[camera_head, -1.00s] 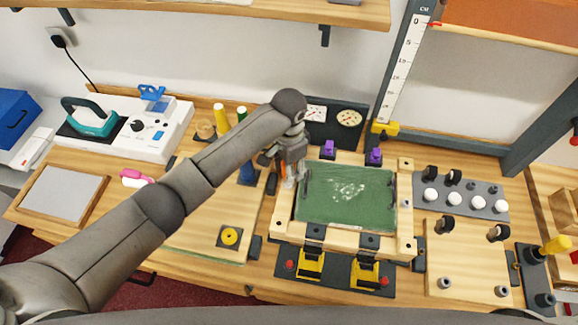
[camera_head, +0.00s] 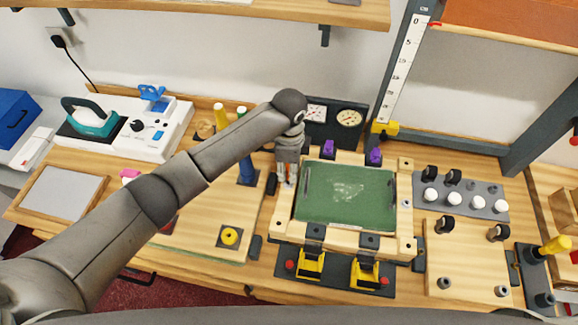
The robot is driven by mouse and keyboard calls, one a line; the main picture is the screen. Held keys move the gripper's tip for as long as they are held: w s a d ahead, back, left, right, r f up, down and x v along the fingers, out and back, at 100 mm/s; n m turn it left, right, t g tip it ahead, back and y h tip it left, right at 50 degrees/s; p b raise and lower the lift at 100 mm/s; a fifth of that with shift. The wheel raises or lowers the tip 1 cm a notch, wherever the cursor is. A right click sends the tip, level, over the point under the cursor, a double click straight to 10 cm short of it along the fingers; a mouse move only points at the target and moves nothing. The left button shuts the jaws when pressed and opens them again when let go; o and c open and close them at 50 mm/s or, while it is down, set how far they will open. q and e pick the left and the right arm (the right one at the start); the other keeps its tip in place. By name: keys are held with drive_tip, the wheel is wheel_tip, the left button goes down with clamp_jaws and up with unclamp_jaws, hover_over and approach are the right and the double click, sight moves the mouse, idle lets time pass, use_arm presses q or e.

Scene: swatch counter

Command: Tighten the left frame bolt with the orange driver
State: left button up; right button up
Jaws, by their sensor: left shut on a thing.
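My left gripper (camera_head: 288,158) points down at the left edge of the wooden frame (camera_head: 282,222), beside the green panel (camera_head: 345,212). It is shut on the orange driver (camera_head: 282,172), of which only small orange parts show between the fingers. The driver's tip and the left frame bolt are hidden or too small to make out, so I cannot tell whether they touch. My right gripper is not in view.
Purple clamps (camera_head: 375,156) stand along the frame's far side and yellow clamps (camera_head: 311,264) along its near side. A blue handle (camera_head: 247,171) stands left of the gripper. Gauges (camera_head: 349,118) sit behind. A board with white knobs (camera_head: 452,198) lies right.

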use_arm(q)
drive_tip(key=m, duration=0.7)
drive_tip(key=shift+s, duration=0.1)
drive_tip(key=o, duration=0.8)
